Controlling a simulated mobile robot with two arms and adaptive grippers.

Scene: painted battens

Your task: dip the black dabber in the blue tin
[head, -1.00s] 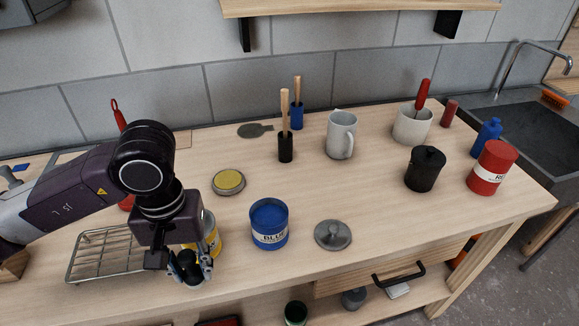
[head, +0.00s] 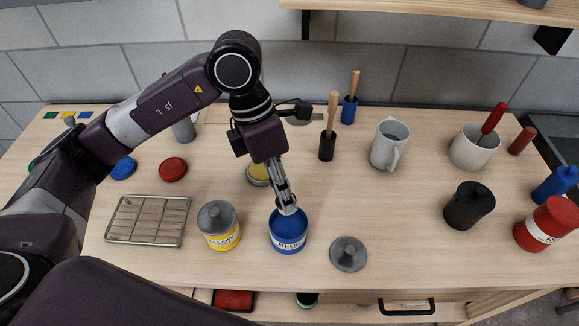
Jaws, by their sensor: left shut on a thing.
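The black dabber (head: 327,146), with a wooden handle, stands upright at the back of the bench, apart from my gripper. The blue tin (head: 288,241) stands near the front, uncovered, with blue inside. My left gripper (head: 287,206) reaches down from above to the tin's far rim. Its fingers are closed there, seemingly on the rim; the fingertips hide the exact contact. A grey knobbed lid (head: 348,254) lies on the bench right of the tin. My right gripper is not in view.
The yellow tin (head: 222,236), with a grey lid on it, stands close left of the blue tin. A wire rack (head: 148,220) lies further left. A blue dabber (head: 348,109), a mug (head: 389,146) and a black pot (head: 468,206) stand behind and right.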

